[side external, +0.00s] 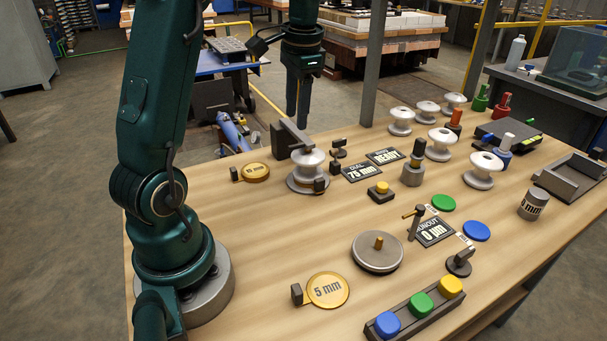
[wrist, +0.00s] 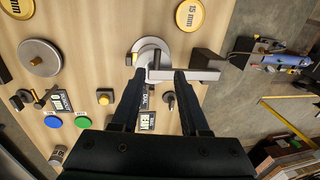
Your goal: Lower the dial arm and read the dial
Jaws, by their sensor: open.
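A small post with a brass-tipped arm (side external: 415,220) stands by a display (side external: 435,232) reading runout 0 µm, near a turntable (side external: 377,262). I cannot tell which is the dial arm. My gripper (side external: 298,120) is open and empty, pointing down above and behind the lever; its fingers (wrist: 157,75) show in the wrist view.
Gold discs marked 5 mm (side external: 328,290) and 15 mm (side external: 256,172) lie on the table. Several white insulators stand at the back right. A rack (side external: 415,313) with blue, green and yellow buttons is at the front. A yellow button (side external: 382,188) sits mid-table.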

